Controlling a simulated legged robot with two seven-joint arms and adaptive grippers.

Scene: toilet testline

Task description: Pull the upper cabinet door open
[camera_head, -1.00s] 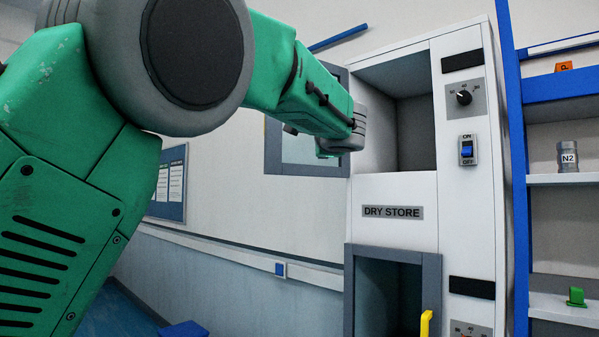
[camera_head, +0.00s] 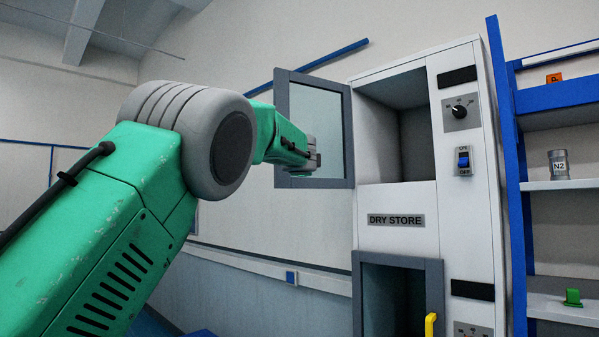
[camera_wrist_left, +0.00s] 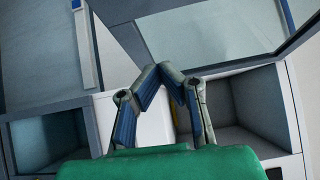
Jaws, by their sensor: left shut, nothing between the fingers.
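The upper cabinet door (camera_head: 318,105) is a clear pane in a grey frame. In the head view it stands swung wide open to the left of the upper compartment (camera_head: 414,145), which is open and empty where visible. In the left wrist view the door's pane and frame (camera_wrist_left: 205,30) fill the top right, with the compartment (camera_wrist_left: 258,102) below. My left gripper (camera_head: 314,160) is in front of the door's lower right part in the head view. In the left wrist view its fingertips (camera_wrist_left: 170,72) meet with nothing between them; contact with the door cannot be told. My right gripper is out of view.
Below the DRY STORE label (camera_head: 396,220) is a lower grey-framed door (camera_head: 398,264) with a yellow handle (camera_head: 430,324). A control panel with a dial (camera_head: 460,111) and blue switch (camera_head: 463,160) is on the right. A blue shelf rack (camera_head: 512,180) stands beside the cabinet.

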